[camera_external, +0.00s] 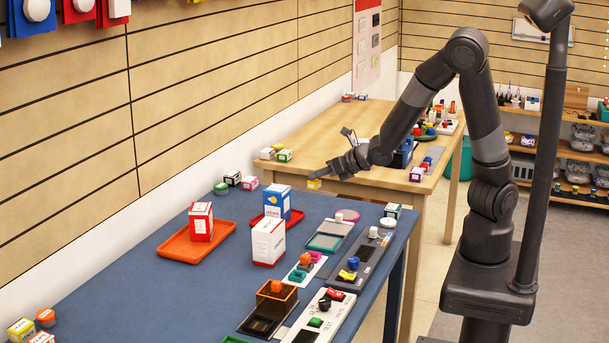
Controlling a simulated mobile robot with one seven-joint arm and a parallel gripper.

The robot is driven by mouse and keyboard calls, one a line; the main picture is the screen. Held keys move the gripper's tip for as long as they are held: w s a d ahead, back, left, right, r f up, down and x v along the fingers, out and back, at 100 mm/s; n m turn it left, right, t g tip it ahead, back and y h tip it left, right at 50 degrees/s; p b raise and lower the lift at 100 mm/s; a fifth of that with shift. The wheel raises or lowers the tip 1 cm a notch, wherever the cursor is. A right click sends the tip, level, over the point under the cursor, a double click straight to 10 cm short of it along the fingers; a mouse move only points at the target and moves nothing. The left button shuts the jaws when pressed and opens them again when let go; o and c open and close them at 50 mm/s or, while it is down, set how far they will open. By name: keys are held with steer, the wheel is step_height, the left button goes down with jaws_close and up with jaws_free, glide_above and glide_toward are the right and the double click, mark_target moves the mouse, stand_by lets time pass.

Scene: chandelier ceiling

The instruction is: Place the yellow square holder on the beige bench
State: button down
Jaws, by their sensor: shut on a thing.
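A small yellow square holder (314,184) with a pale side shows at the tip of my gripper (317,177). The gripper points left and is shut on the holder. The fingers are small and dark, so the exact grip is hard to see. In the picture the holder lies against the near edge of the beige bench (300,134), close to the far edge of the blue table (140,290). I cannot tell its height or which surface is under it.
Small boxes (285,156) sit at the bench's left front corner. A dark blue container (402,154) and other items stand on its right side. The bench's middle left is mostly clear.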

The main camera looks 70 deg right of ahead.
steer(key=shift+r, duration=0.8)
steer(key=w+a+n+y, duration=0.1)
steer(key=a, duration=0.5)
steer(key=w+a+n+y, duration=0.1)
steer(key=a, duration=0.6)
steer(key=w+a+n+y, duration=0.1)
steer(key=w+a, duration=0.1)
steer(key=a, duration=0.4)
steer(key=shift+a+r+n+g+y, duration=0.15)
steer(key=shift+r+n+g+y, duration=0.05)
steer(key=shift+n+g+y, duration=0.2)
steer(key=a+n+g+y, duration=0.1)
steer(key=a+n+y, duration=0.1)
steer(key=a, duration=1)
steer(key=shift+s+f, duration=0.15)
steer(key=shift+f, duration=2.45)
steer(key=shift+s+f, duration=0.15)
steer(key=shift+f, duration=2.4)
steer(key=shift+s+f, duration=0.15)
steer(key=shift+f, duration=2.45)
steer(key=shift+f, duration=0.1)
steer(key=c, duration=1.7)
jaws_free()
steer(key=shift+o, duration=1)
